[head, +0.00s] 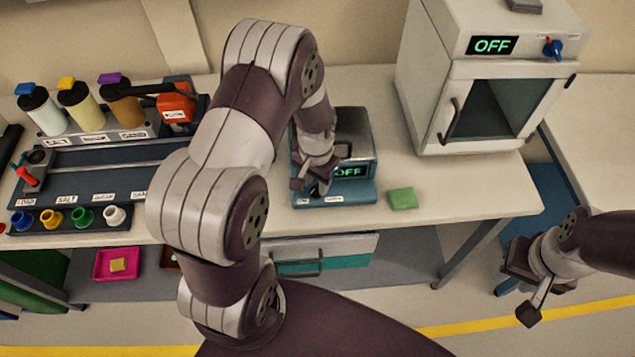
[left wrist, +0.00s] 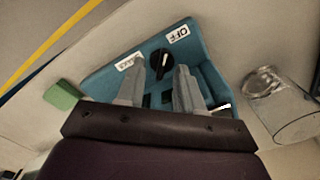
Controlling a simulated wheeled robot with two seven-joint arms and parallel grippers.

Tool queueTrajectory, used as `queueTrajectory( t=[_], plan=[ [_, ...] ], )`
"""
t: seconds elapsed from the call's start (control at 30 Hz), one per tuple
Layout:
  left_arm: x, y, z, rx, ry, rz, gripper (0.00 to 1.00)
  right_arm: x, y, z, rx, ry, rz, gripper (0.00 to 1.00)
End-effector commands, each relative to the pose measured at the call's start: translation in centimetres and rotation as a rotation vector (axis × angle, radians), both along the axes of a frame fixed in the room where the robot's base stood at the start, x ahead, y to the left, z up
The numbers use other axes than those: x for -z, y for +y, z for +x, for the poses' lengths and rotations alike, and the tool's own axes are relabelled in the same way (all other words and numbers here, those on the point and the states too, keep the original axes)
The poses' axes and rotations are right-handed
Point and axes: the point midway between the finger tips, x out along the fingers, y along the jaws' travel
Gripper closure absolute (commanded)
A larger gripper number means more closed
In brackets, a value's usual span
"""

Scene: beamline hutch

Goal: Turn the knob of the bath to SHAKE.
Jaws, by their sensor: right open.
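The bath (head: 350,125) is a blue box with a grey top, and its green display (head: 352,171) reads OFF. Its black knob (left wrist: 159,66) shows in the left wrist view, between an OFF label (left wrist: 178,34) and a SHAKE label (left wrist: 129,62). My left gripper (head: 318,184) is at the bath's front and hides the knob in the head view. In the left wrist view the left gripper (left wrist: 158,72) has its fingers apart on either side of the knob, with gaps visible; contact is unclear. My right gripper (head: 525,285) is open and empty, right of the bench.
A green sponge (head: 403,198) lies just right of the bath. A white oven (head: 480,85) with an OFF display stands further right. A rack with bottles (head: 88,130) is at the left. A clear glass vessel (left wrist: 283,105) shows in the left wrist view.

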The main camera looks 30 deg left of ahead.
Motion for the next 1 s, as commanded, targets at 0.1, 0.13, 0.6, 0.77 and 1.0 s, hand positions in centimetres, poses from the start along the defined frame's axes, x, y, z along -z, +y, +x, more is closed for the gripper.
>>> queueTrajectory(
  t=[0.1, 0.13, 0.6, 0.77, 1.0],
  plan=[
    [1.5, 0.0, 0.0, -0.001, 0.001, 0.0, 0.64, -0.3, 0.0, 0.0, 0.0, 0.0, 0.0, 0.57],
    [1.7, 0.0, 0.0, -0.001, 0.0, 0.0, 0.64, -0.3, 0.0, 0.0, 0.0, 0.0, 0.0, 0.57],
    [2.2, 0.0, 0.0, -0.001, -0.001, 0.001, 1.0, -0.3, 0.0, 0.0, 0.0, 0.0, 0.0, 0.57],
    [2.2, 0.0, 0.0, -0.001, -0.001, 0.001, 1.0, -0.3, 0.0, 0.0, 0.0, 0.0, 0.0, 0.57],
    [2.1, 0.0, 0.0, -0.043, 0.0, 0.0, 1.0, -0.4, 0.0, 0.0, 0.0, 0.0, 0.0, 0.57]
  ],
)
